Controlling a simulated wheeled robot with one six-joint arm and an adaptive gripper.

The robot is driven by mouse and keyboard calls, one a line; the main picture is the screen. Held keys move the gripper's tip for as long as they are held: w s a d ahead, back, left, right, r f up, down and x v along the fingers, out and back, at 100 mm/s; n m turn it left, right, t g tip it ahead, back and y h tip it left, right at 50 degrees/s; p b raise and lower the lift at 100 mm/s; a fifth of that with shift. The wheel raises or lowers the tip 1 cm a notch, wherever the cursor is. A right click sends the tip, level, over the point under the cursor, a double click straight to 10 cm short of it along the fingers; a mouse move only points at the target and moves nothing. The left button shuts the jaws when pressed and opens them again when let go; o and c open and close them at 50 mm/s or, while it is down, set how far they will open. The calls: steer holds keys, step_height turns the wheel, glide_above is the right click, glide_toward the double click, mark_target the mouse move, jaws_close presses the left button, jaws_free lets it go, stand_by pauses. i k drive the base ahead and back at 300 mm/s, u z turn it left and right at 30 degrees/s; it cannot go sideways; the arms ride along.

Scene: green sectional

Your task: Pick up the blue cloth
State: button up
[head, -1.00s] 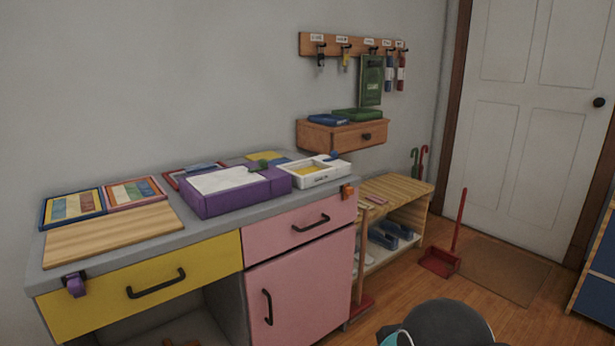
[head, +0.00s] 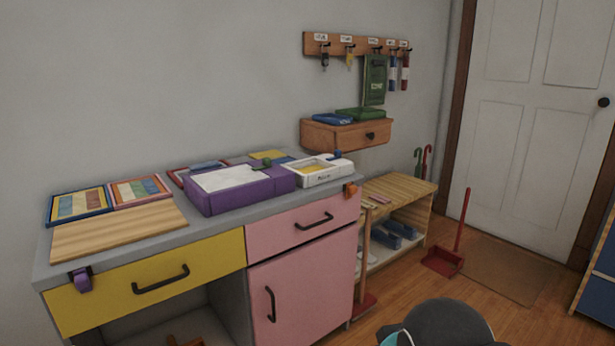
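A flat blue item (head: 332,119), possibly the blue cloth, lies on top of the small wooden wall drawer (head: 340,136); I cannot tell for sure that it is cloth. A flat green item (head: 360,114) lies beside it on the same drawer top. My gripper is not in view. A dark, rounded part of my arm with a teal edge shows at the bottom of the head view.
A grey-topped cabinet (head: 225,232) holds a purple box (head: 240,197), a white tray (head: 318,180) and a wooden board (head: 120,230). A low slatted shelf (head: 400,189) stands right of it. A red dustpan (head: 444,261) is on the floor near the door.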

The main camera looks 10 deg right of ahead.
mark_target(213, 164)
steer(key=k, duration=0.45)
steer(key=u, duration=0.75)
steer(key=i, duration=0.9)
steer(key=z, duration=0.4)
steer(key=i, duration=1)
steer(key=z, duration=0.35)
steer(key=k, duration=1.25)
steer(key=u, duration=0.3)
steer(key=i, duration=0.75)
steer(key=u, duration=0.1)
